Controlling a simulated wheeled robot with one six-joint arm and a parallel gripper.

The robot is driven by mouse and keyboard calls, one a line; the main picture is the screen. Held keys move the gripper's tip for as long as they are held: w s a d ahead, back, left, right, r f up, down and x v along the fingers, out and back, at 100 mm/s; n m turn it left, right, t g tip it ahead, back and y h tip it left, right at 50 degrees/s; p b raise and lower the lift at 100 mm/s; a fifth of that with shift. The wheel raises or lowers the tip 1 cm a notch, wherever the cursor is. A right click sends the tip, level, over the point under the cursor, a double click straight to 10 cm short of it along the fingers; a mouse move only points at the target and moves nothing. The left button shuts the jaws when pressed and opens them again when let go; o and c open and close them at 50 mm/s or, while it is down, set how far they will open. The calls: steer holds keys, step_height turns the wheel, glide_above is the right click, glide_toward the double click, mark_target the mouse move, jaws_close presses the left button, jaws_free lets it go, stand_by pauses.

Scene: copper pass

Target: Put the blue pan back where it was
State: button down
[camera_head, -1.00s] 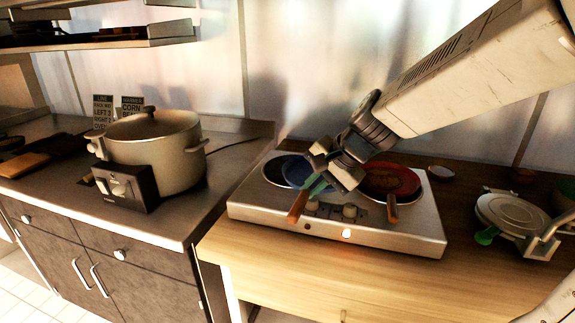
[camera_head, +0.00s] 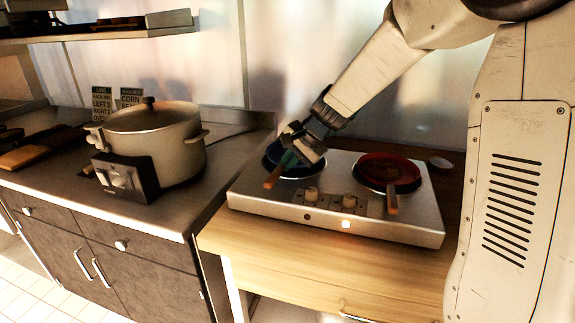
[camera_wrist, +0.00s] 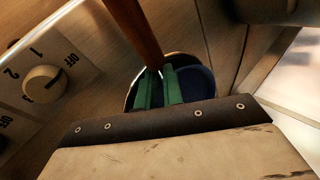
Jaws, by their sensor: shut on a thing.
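The blue pan (camera_head: 300,173) is over the left burner of the silver two-burner hot plate (camera_head: 330,213). Its brown handle (camera_head: 274,177) points toward the hot plate's front edge. My gripper (camera_head: 287,160) is shut on the handle near the pan and hides part of the pan. I cannot tell whether the pan rests on the burner or hangs just above it. In the wrist view, the green fingers (camera_wrist: 160,88) close at the handle (camera_wrist: 135,30), with the blue pan (camera_wrist: 200,82) behind them.
A red pan (camera_head: 388,170) sits on the right burner. A large pot (camera_head: 155,145) stands on the metal counter at left. A small pale dish (camera_head: 440,163) lies behind the hot plate at right. The wooden counter (camera_head: 270,250) in front is clear.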

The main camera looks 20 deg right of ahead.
steer(key=shift+f, duration=0.35)
steer(key=shift+f, duration=0.2)
steer(key=c, duration=1.5)
jaws_free()
steer(key=shift+c, duration=0.2)
steer(key=shift+r, duration=0.15)
